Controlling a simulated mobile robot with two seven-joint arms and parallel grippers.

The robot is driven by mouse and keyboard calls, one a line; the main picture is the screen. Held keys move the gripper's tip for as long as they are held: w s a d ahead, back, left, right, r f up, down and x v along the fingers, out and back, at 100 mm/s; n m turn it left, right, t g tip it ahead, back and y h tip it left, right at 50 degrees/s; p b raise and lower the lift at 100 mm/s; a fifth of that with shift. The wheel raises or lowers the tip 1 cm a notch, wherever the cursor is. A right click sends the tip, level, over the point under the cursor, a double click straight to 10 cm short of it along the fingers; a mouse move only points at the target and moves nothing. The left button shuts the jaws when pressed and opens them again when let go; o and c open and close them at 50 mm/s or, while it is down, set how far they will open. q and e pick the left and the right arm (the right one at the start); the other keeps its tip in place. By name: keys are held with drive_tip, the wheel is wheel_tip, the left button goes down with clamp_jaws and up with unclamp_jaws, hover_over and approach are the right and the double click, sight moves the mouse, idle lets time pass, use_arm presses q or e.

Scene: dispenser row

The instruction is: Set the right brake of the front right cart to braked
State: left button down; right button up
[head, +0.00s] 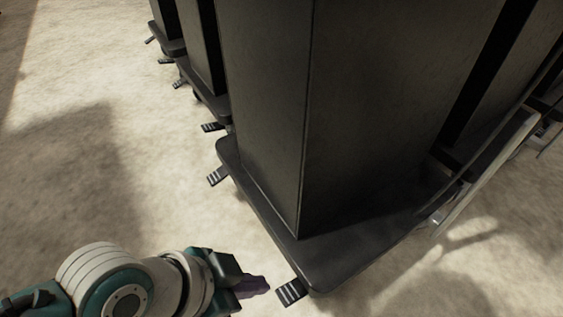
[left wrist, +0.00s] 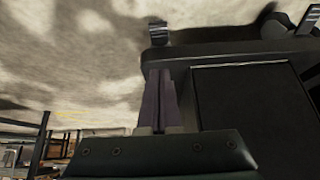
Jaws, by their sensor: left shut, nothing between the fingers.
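A tall dark cart (head: 340,110) fills the middle of the head view, standing on a flat black base (head: 350,262). A ridged brake pedal (head: 290,292) sticks out at the base's near corner. A second pedal (head: 217,176) sticks out at its far left corner. My left gripper (head: 264,285) is shut and empty, low beside the near pedal, just left of it. In the left wrist view its purple fingers (left wrist: 160,85) point toward the cart base (left wrist: 225,57), and one pedal (left wrist: 159,33) shows beyond them. My right gripper is out of view.
More dark carts (head: 199,50) with pedals (head: 213,127) stand in a row behind. A pale rail (head: 490,165) runs along the cart's right side. The pale floor (head: 60,150) at left is free.

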use_arm(q)
drive_tip(key=b, duration=0.9)
hover_over(291, 291)
drive_tip(key=s+a, duration=0.1)
drive_tip(key=a, duration=0.1)
drive_tip(key=f, duration=0.8)
drive_tip(key=shift+d+f, duration=0.25)
wheel_tip(291, 291, down, 3)
drive_tip(key=shift+f+b, duration=0.1)
drive_tip(key=shift+b, duration=1.15)
drive_tip(key=shift+s+a+f, duration=0.15)
drive_tip(key=shift+a+f, duration=0.1)
